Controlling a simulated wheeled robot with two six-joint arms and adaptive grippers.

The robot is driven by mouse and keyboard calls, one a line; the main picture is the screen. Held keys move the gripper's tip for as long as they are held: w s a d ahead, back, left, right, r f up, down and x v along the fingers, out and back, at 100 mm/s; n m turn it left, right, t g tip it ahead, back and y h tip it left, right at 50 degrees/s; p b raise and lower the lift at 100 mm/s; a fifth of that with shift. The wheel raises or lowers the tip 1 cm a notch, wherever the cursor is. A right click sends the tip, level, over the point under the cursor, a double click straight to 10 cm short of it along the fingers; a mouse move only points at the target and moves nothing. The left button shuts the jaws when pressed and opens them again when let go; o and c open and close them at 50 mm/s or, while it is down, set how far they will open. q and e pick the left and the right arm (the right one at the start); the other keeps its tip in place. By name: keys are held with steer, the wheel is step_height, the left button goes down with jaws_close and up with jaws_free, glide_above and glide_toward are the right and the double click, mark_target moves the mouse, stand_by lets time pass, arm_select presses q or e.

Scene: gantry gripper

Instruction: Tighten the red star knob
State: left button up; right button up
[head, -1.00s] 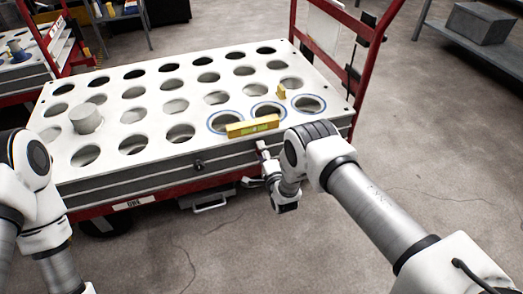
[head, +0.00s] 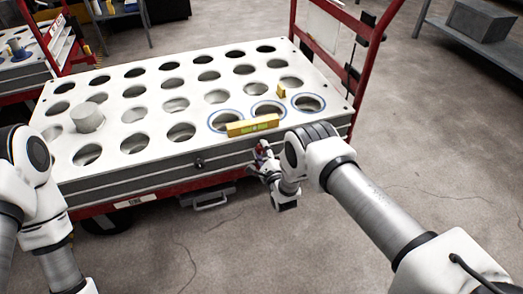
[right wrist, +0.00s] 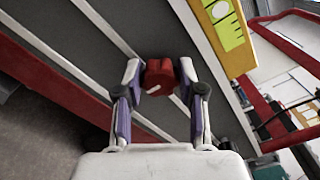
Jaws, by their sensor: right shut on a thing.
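The red star knob (right wrist: 158,76) sits at the side of the cart in the right wrist view. It has a short pale mark on its face. My right gripper (right wrist: 160,82) has one finger on each side of the knob and is shut on it. In the head view, my right gripper (head: 261,160) is at the cart's front side, and only a bit of red shows between its fingers. Most of the knob is hidden there. My left arm enters at the left edge, but its gripper is out of view.
The cart's white top plate (head: 150,110) has rows of round holes, some ringed blue. A yellow level-like block (head: 253,126) stands at its front edge, just above my right gripper. A grey cylinder (head: 87,118) is at the left.

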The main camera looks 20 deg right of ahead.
steer(key=o, duration=1.1)
steer(key=shift+o, duration=0.2)
steer(key=s, duration=1.2)
steer(key=shift+d, duration=0.2)
